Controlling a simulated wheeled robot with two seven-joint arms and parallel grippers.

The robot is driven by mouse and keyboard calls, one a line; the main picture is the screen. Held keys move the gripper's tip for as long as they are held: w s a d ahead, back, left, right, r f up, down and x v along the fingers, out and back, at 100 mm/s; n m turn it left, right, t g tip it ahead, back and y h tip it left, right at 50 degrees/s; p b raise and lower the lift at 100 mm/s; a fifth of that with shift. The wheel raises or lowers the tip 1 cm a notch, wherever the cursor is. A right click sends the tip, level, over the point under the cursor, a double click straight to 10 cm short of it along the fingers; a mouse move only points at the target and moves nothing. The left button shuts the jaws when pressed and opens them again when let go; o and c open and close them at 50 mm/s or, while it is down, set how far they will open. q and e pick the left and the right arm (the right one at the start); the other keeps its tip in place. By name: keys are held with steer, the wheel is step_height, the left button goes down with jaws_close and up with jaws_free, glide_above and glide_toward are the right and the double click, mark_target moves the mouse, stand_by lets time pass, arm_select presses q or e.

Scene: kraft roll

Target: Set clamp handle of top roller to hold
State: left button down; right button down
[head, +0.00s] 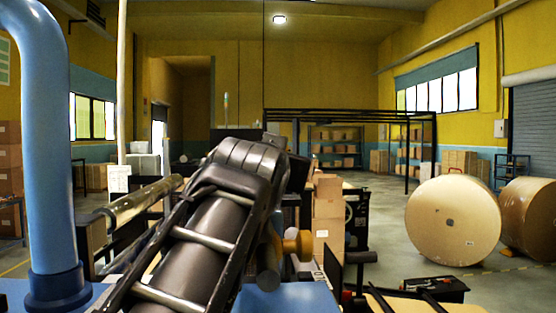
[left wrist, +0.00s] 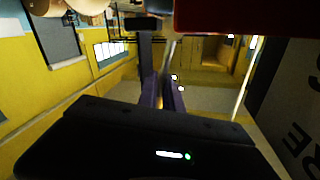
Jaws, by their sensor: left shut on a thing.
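In the head view my left arm rises from the bottom and hides most of the machine behind it, including its own fingertips. In the left wrist view the narrow fingers of my left gripper (left wrist: 163,88) are close together above the black gripper body. They are shut on the clamp handle, of which a thin grey bar (left wrist: 171,55) seems to show between them. An orange-yellow round part (head: 299,244) shows just right of my arm in the head view. The top roller and the handle's setting cannot be made out. My right gripper is not seen.
A blue pipe (head: 43,150) stands close at the left. A metallic bar (head: 140,201) lies behind my arm. A dark red block (left wrist: 245,18) is close in the wrist view.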

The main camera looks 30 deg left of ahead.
arm_select(q)
steer(key=shift+d+r+m, duration=0.2)
steer(key=shift+r+m, duration=0.1)
steer(key=shift+r, duration=0.05)
steer(key=shift+w+d+f+m+g, duration=0.25)
steer(key=shift+w+d+f+m, duration=0.15)
steer(key=shift+m, duration=0.6)
steer(key=shift+w+d+f+m+g, duration=0.2)
steer(key=shift+w+d+f+m, duration=0.25)
steer(key=shift+m, duration=0.55)
steer(key=shift+w+d+f+m+g, duration=0.25)
steer(key=shift+d+m, duration=0.3)
steer(key=shift+m, duration=0.45)
steer(key=c, duration=1.5)
jaws_free()
steer(key=shift+o, duration=0.2)
steer(key=shift+s+d+f, duration=0.1)
steer(key=b+v, duration=0.2)
steer(key=v, duration=0.5)
steer(key=shift+s+b, duration=0.3)
